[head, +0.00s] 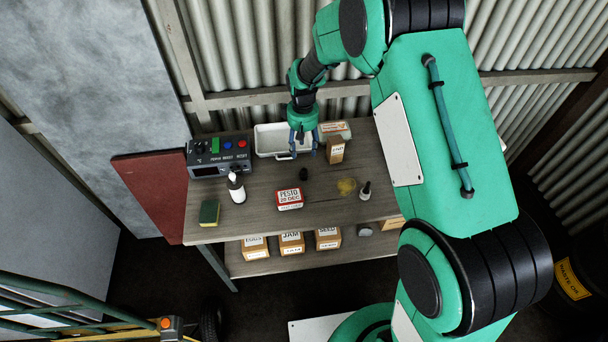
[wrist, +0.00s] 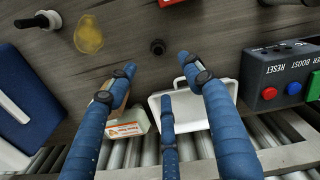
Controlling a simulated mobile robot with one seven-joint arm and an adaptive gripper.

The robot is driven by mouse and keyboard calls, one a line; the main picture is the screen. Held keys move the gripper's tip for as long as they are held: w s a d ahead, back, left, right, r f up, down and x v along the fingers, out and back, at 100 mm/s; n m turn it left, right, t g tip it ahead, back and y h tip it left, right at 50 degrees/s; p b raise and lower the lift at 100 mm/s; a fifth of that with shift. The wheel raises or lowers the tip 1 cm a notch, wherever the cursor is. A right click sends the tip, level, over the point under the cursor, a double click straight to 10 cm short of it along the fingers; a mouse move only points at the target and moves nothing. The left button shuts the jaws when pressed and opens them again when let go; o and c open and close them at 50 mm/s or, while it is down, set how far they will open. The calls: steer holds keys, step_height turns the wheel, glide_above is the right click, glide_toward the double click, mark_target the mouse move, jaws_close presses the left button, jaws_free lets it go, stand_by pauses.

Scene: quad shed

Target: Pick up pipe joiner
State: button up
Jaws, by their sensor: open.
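The pipe joiner appears to be the small black round piece (head: 304,174) standing on the wooden shelf top, near its middle. In the wrist view it is a short dark ring (wrist: 157,46) with a hollow in its top. My gripper (head: 303,150) is above the shelf, behind the piece and in front of the white tray. In the wrist view its blue fingers (wrist: 157,66) are spread and empty. The piece lies just beyond the fingertips, about midway between the two longer ones, and nothing touches it.
A white tray (head: 270,139) and a brown carton (head: 335,151) stand at the back. A PESTO box (head: 289,199) is in front of the piece. A control box (head: 218,157), white bottle (head: 236,190) and sponge (head: 209,213) are left.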

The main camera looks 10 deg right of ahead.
mark_target(304, 170)
step_height(304, 170, down, 8)
steer(key=shift+f+b, duration=0.1)
steer(key=shift+b, duration=0.4)
steer(key=shift+s+d+f+b, duration=0.15)
steer(key=shift+f+b, duration=0.1)
steer(key=shift+f, duration=1.05)
steer(key=shift+s+a+f+b, duration=0.1)
steer(key=shift+f+b, duration=0.1)
steer(key=shift+f, duration=1.1)
steer(key=c, duration=1)
